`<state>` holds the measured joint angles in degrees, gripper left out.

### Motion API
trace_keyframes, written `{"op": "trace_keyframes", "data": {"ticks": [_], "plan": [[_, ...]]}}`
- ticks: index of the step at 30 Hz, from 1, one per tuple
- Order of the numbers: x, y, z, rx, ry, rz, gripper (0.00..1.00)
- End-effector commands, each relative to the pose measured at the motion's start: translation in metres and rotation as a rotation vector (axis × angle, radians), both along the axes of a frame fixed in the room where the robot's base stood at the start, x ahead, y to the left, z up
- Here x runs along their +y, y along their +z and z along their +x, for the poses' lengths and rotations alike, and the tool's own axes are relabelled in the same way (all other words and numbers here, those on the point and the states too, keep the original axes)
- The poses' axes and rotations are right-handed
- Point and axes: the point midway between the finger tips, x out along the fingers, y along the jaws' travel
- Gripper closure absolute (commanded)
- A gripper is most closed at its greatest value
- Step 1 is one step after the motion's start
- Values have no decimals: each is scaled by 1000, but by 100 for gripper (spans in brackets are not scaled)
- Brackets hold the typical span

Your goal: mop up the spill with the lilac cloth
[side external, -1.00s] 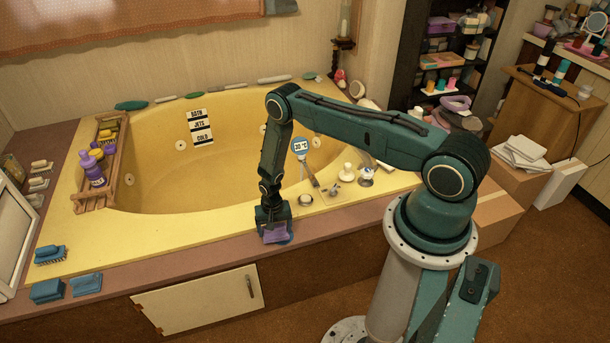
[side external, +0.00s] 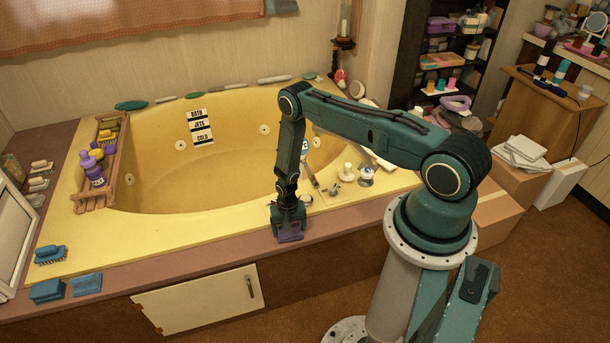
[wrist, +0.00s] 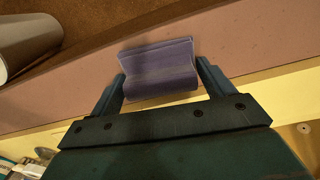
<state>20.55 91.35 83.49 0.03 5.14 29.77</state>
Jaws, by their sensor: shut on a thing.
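The lilac cloth (side external: 291,235) is at the mauve front ledge (side external: 216,253) of the tub, below my gripper (side external: 289,229). In the wrist view the cloth (wrist: 158,70) looks folded, with crease lines across it, and sits between the two fingers of my gripper (wrist: 160,80). The fingers are shut on it. I cannot tell whether the cloth touches the ledge. I cannot make out the spill in either view; the cloth or gripper may hide part of the ledge.
The yellow tub (side external: 190,225) lies behind the ledge, with taps (side external: 348,173) to the right of my gripper. A wooden rack (side external: 112,165) with bottles spans its left end. The ledge between is clear.

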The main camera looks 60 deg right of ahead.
Motion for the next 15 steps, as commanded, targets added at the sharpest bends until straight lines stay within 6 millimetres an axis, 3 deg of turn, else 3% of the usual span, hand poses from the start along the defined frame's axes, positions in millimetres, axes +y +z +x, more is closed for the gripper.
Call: {"op": "trace_keyframes", "data": {"ticks": [15], "plan": [[23,0,27,-1,3,0,41]]}}
